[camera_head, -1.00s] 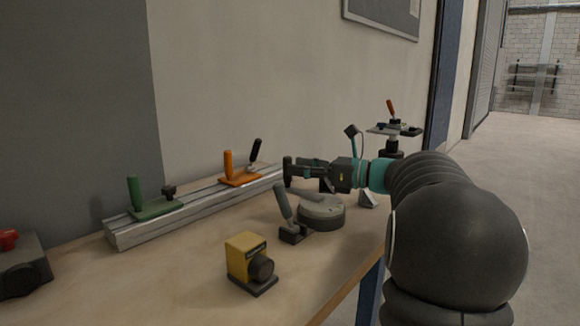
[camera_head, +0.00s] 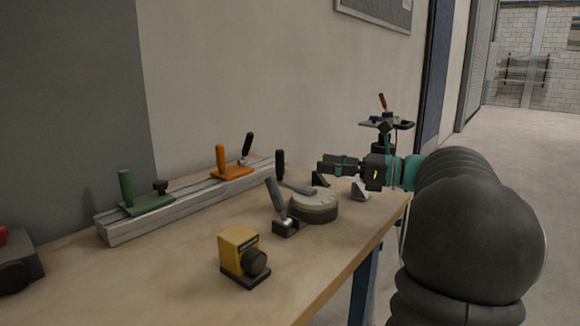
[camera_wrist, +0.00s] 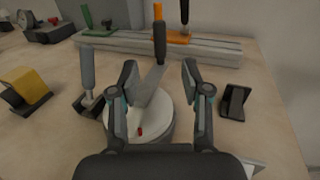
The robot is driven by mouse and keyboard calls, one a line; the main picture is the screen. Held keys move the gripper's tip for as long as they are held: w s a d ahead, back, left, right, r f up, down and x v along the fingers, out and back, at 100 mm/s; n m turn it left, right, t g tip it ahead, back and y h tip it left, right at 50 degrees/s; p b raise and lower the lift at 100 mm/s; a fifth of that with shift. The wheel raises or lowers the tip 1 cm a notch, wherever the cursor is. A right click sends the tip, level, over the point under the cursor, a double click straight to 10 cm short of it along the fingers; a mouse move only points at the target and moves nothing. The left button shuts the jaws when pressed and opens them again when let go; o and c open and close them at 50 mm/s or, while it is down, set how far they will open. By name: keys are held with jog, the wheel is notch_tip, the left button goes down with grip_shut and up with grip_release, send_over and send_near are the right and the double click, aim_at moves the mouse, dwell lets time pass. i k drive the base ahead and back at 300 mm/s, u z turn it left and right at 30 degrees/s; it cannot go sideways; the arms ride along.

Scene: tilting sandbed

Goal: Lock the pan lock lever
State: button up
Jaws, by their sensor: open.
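A round grey disc (camera_head: 313,209) sits on the bench; a flat grey bar (camera_head: 298,187) with an upright black handle (camera_head: 280,163) reaches over it. Beside the disc, a lever with a tilted grey handle (camera_head: 275,195) stands on a small black base (camera_head: 289,229). Which of these is the pan lock lever is not labelled. My gripper (camera_head: 322,167) is open and empty, to the right of the black handle. In the wrist view the black handle (camera_wrist: 159,42) stands ahead, between the lines of my open fingers (camera_wrist: 159,78), apart from them; the grey handle (camera_wrist: 88,68) is to the left.
A rail (camera_head: 185,207) along the wall bears a green carriage (camera_head: 148,206) and an orange carriage (camera_head: 232,172). A yellow block with a black knob (camera_head: 239,251) stands in front. A dark bracket (camera_wrist: 234,102) is right of my fingers. A tripod stand (camera_head: 384,124) stands beyond the bench.

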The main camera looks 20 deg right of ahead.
aim_at(273, 187)
jog(key=k, duration=1)
